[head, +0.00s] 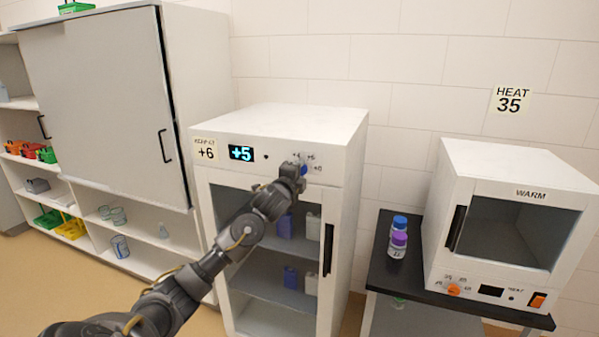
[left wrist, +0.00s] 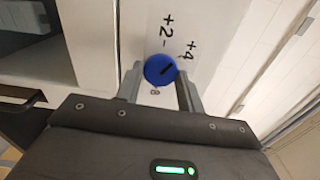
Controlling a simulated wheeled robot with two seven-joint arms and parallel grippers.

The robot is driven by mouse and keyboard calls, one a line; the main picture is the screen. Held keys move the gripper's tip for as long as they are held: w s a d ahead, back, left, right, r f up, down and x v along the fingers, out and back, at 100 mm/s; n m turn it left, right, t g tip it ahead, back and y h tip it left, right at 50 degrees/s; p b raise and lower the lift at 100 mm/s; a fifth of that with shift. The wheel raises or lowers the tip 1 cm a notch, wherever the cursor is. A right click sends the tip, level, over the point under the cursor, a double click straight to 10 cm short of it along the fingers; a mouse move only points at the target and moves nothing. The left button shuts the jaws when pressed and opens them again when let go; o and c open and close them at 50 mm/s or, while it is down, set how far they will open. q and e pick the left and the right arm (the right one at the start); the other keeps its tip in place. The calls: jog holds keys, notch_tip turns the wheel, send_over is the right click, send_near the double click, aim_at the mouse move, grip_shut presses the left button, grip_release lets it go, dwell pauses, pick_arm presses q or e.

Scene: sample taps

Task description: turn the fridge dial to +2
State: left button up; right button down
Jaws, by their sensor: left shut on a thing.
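The white fridge (head: 280,122) stands in the middle of the head view, with its glass door closed. Its display (head: 241,153) reads +5, and a paper label (head: 205,149) beside it reads +6. The blue fridge dial (left wrist: 160,70) shows in the left wrist view with a dark pointer line and the marks +2 and +4 near it. In the head view the dial (head: 303,170) is partly hidden by my left gripper (head: 296,176). My left gripper is shut on the dial, one finger on each side of it. My right gripper is not in view.
A sliding-door cupboard (head: 100,100) with shelves stands at the left. The fridge's black door handle (head: 328,249) is below the dial.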

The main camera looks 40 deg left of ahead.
pick_arm(q)
jog(key=shift+n+p, duration=1.25)
jog(key=shift+n, duration=1.95)
jog(key=o, duration=1)
jog(key=shift+c, duration=0.2)
jog(key=b+v, duration=0.3)
jog(key=v, duration=0.7)
jog(key=shift+s, duration=0.35)
